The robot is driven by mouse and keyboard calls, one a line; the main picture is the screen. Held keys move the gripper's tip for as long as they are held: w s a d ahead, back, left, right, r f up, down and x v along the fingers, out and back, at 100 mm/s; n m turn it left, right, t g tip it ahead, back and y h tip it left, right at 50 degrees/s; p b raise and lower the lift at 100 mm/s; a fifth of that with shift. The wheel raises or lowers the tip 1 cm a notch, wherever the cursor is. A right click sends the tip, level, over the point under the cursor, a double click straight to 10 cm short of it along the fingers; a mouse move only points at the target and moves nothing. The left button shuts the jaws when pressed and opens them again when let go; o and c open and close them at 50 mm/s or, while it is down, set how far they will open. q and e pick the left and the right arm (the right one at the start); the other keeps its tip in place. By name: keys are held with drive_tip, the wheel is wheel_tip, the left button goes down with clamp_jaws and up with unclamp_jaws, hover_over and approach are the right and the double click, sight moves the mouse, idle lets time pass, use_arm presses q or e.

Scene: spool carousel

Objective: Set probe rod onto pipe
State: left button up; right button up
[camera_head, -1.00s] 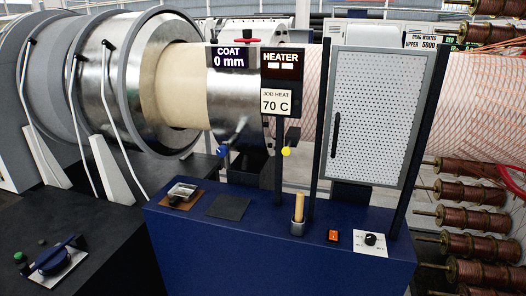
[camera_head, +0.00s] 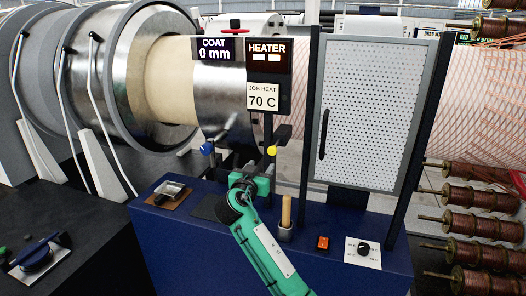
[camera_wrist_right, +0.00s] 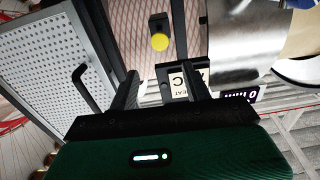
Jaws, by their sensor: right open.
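The pipe runs across the back, with a tan section (camera_head: 168,84), a shiny metal section (camera_head: 218,92) and a cross-hatched section. Two short levers sit low in front of it, one with a blue knob (camera_head: 207,149) and one with a yellow knob (camera_head: 271,150). The yellow knob also shows in the wrist view (camera_wrist_right: 159,41), just beyond my fingertips. I cannot tell which part is the probe rod. My right gripper (camera_head: 238,160) is over the blue cabinet, between and below the two knobs. In the wrist view its fingers (camera_wrist_right: 162,88) are apart with nothing held between them.
The blue cabinet (camera_head: 190,250) carries a tan-handled tool (camera_head: 286,210) in a holder, an orange switch (camera_head: 322,243) and a dial (camera_head: 363,247). A perforated guard door (camera_head: 370,110) stands at the right. The heater sign (camera_head: 268,57) hangs above my gripper. Copper spools (camera_head: 470,198) line the right.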

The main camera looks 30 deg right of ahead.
sight(271, 151)
drive_tip(key=p+x, duration=0.4)
drive_tip(key=x, duration=0.7)
drive_tip(key=shift+w+d+p, duration=0.25)
drive_tip(key=shift+p, duration=0.1)
drive_tip(key=shift+w+d+f, duration=0.1)
drive_tip(key=shift+w+d, duration=0.35)
drive_tip(key=shift+d, duration=0.1)
clamp_jaws()
